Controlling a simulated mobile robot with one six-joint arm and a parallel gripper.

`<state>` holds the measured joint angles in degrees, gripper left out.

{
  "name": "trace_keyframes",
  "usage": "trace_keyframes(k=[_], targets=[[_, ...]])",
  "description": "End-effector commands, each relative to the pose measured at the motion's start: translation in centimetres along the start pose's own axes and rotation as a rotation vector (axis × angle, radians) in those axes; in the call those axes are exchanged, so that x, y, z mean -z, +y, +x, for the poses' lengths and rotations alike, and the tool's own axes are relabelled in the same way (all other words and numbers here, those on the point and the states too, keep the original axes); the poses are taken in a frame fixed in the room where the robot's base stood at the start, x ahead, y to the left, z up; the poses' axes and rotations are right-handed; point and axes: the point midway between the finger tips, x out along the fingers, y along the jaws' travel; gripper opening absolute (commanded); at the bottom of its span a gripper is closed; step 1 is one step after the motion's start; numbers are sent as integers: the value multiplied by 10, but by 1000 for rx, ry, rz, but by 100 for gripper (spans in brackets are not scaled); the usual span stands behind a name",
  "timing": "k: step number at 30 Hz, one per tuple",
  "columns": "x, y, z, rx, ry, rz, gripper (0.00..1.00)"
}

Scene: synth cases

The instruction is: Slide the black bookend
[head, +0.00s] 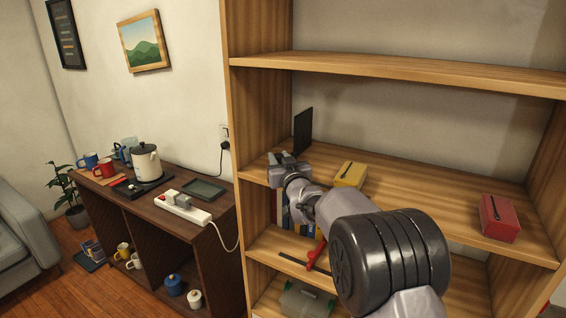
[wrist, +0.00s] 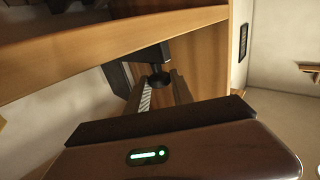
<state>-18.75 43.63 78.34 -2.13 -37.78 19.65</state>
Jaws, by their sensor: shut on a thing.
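The black bookend (head: 303,130) stands upright on the middle shelf board (head: 400,180), near the left side panel of the bookcase. My gripper (head: 283,158) is at the left end of that shelf, low in front of the bookend. It is shut on the bookend. In the wrist view my gripper (wrist: 160,85) reaches up to a dark piece of the bookend (wrist: 152,54); the exact contact is hard to make out. The bookend's lower part is hidden behind my gripper in the head view.
A yellow box (head: 350,174) stands right of my gripper, and a red box (head: 499,218) farther right on the same shelf. Bare board lies between them. Books (head: 285,212) stand on the shelf below. A cabinet with a kettle (head: 145,161) and power strip (head: 183,207) is at left.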

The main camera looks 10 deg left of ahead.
Motion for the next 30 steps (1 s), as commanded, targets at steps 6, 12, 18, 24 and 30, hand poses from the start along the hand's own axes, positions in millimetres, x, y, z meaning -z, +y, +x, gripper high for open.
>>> trace_keyframes(k=[6, 12, 18, 24, 30], targets=[[0, 1, 0, -1, -1, 2, 44], [0, 1, 0, -1, -1, 2, 49], [0, 1, -6, -1, -1, 2, 49], [1, 1, -55, -2, -1, 2, 49], [1, 1, -122, -1, 0, 1, 49]])
